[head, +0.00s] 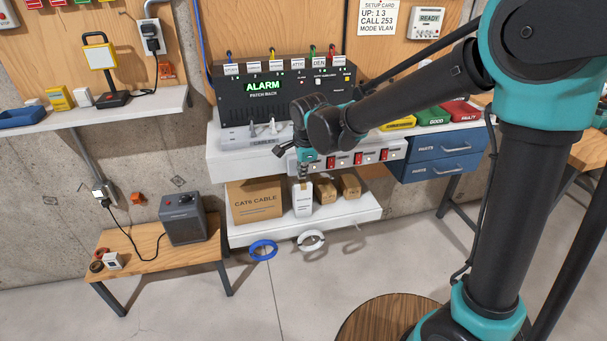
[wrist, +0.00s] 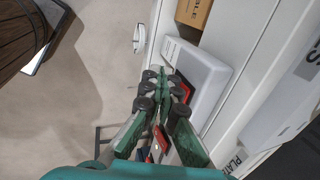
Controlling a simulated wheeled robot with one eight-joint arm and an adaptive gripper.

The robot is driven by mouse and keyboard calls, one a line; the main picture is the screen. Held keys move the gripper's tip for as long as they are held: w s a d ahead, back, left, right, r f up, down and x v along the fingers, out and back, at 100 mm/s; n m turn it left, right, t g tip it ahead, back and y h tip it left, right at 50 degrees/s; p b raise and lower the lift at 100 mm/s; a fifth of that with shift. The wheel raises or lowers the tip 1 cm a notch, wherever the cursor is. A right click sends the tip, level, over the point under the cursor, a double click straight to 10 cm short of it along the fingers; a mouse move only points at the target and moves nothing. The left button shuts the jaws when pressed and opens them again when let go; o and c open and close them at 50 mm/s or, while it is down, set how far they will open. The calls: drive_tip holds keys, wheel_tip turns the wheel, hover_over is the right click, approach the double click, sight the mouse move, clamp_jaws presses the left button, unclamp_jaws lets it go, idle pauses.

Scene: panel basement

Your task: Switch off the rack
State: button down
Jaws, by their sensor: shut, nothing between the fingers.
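The dark patch rack (head: 285,105) stands on the white bench and its display (head: 263,87) reads ALARM in green. A pale power strip (head: 398,150) with several red rocker switches, including one at the right (head: 381,155), runs along the bench's front. My gripper (head: 303,178) points down at the strip's left part and hides some of it. In the wrist view, my gripper (wrist: 163,78) is shut and empty, beside or over a red switch (wrist: 185,90) on the strip (wrist: 203,72). I cannot tell whether it touches the switch. The rocker positions are too small to read.
A lower shelf (head: 345,211) under the strip holds a CAT6 CABLE box (head: 257,203) and smaller boxes. Blue drawers (head: 440,165) stand at the right. A setup card (head: 380,17) hangs above. Floor is clear between.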

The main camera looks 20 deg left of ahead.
idle(0.3)
drive_tip(key=shift+w+a+f+t+y, duration=0.2)
drive_tip(key=shift+w+t+y, duration=0.1)
drive_tip(key=shift+t, duration=0.3)
drive_tip(key=shift+r, duration=0.25)
drive_tip(key=shift+r, duration=0.6)
